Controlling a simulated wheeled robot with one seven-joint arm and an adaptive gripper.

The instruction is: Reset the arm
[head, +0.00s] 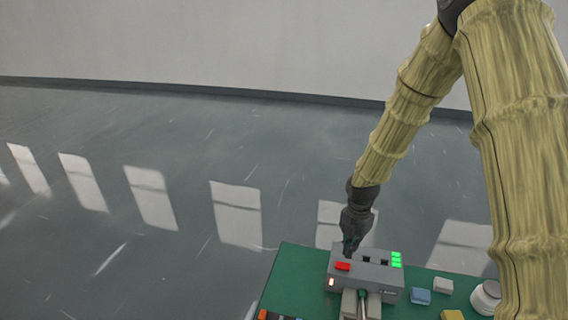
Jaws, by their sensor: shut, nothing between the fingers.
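My arm, in a yellowish sleeve, reaches down from the upper right in the head view. My gripper (349,248) is dark, shut and empty. It points down at the back left of a grey box-shaped device (374,274), just behind its red button (343,266). I cannot tell whether the fingertips touch the device. The device has lit green indicators (396,260) at its right, dark square openings on top and a small lit switch at its front left.
The device stands on a green table top (291,271). Blue (420,296) and pale (442,285) blocks and a white round container (486,297) lie to the right. Dark and orange items (276,316) are at the front left. Grey floor (120,240) beyond is clear.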

